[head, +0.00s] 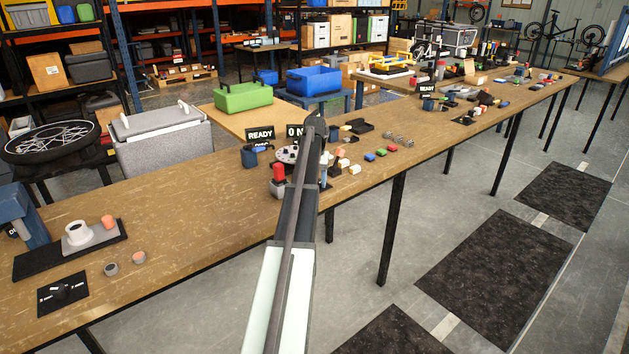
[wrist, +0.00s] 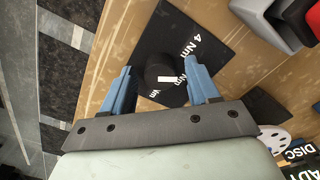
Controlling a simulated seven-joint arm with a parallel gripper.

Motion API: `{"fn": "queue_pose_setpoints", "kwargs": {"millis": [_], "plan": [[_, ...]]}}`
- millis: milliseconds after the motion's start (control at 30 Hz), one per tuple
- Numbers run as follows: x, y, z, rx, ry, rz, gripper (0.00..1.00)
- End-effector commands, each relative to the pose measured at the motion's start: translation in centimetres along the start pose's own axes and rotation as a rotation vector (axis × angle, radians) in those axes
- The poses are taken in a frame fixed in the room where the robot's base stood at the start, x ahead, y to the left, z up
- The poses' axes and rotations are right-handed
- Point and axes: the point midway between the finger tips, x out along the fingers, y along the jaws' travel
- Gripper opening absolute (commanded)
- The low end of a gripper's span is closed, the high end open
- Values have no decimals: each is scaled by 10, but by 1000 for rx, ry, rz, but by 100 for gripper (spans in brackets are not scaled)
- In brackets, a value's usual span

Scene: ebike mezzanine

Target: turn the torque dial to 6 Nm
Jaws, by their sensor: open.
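The torque dial (wrist: 158,68) is a round black knob with a short white mark on its face. It sits on a black plate (wrist: 172,28) with white lettering. "4 Nm" is readable on the plate; other "Nm" labels are partly covered by the knob and their numbers are hidden. I cannot tell which label the white mark faces. My gripper (wrist: 158,70) is open, its two blue fingers on either side of the knob, with gaps that look clear in this view. In the head view my arm hides the dial and most of the gripper.
On the wooden bench (head: 215,180), a red-topped part (head: 279,174), a silver disc (head: 287,155) and a READY sign (head: 260,134) stand close by. Small coloured blocks (head: 381,152) lie to the right. Another dial plate (head: 75,300) lies at the bench's near left.

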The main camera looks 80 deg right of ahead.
Motion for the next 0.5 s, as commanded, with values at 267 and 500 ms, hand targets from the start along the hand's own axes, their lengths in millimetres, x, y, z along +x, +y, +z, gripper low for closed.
{"fn": "queue_pose_setpoints", "kwargs": {"millis": [267,500], "plan": [[0,0,0,0,0,0,58],[0,0,0,0,0,0,35]]}}
